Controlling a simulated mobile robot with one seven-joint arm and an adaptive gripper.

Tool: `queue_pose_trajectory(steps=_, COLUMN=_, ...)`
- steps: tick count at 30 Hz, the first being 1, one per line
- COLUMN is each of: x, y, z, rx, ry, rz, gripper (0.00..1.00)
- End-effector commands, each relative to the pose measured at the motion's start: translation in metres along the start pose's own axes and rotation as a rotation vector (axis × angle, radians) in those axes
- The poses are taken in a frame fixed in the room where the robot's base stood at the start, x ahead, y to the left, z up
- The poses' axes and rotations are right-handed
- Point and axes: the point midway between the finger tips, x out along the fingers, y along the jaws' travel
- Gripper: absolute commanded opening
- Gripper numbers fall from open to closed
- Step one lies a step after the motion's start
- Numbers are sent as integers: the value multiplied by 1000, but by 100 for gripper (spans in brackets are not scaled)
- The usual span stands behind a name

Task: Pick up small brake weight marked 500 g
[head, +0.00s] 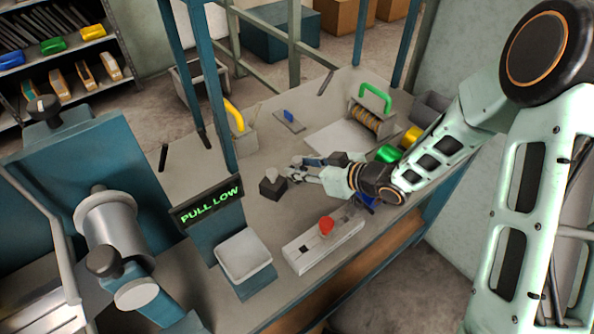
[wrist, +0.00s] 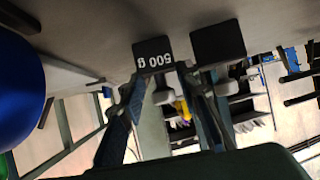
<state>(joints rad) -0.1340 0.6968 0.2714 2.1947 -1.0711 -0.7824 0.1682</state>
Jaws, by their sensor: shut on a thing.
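The small brake weight (wrist: 152,53) is a dark block. Its white 500 g marking reads upside down in the wrist view. My gripper (wrist: 166,90) is shut on its grey knob, with one finger on each side. In the head view my gripper (head: 292,173) reaches left over the bench, and a dark block (head: 271,188) with a grey knob is at its fingertips. I cannot tell whether the weight touches the bench. A second dark block (wrist: 218,42) is close beside the weight, with no marking visible.
A white slotted block with a red knob (head: 326,225) and a white tray (head: 243,255) are at the front. Another dark block (head: 339,158) is behind my gripper. A green cylinder (head: 388,153) is beside my arm. A blue post (head: 218,110) stands to the left.

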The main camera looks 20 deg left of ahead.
Motion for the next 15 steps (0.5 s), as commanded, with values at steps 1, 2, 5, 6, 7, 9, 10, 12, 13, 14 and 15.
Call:
queue_pose_trajectory(steps=1, x=0, y=0, z=1, rx=0, ry=-1, rz=1, gripper=0)
queue_pose_trajectory(steps=2, x=0, y=1, z=-1, rx=-1, ry=2, rz=1, gripper=0)
queue_pose_trajectory(steps=5, x=0, y=1, z=-1, rx=-1, ry=2, rz=1, gripper=0)
queue_pose_trajectory(steps=6, x=0, y=1, z=-1, rx=-1, ry=2, rz=1, gripper=0)
queue_pose_trajectory(steps=7, x=0, y=1, z=-1, rx=-1, ry=2, rz=1, gripper=0)
queue_pose_trajectory(steps=9, x=-1, y=1, z=-1, rx=-1, ry=2, rz=2, gripper=0)
queue_pose_trajectory(steps=10, x=-1, y=1, z=-2, rx=-1, ry=2, rz=2, gripper=0)
queue_pose_trajectory(steps=12, x=-2, y=1, z=-4, rx=-1, ry=2, rz=2, gripper=0)
queue_pose_trajectory(steps=13, x=-2, y=1, z=-5, rx=-1, ry=2, rz=2, gripper=0)
queue_pose_trajectory(steps=14, x=-3, y=1, z=-6, rx=-1, ry=2, rz=2, gripper=0)
queue_pose_trajectory(steps=15, x=-4, y=1, z=-8, rx=-1, ry=2, rz=1, gripper=0)
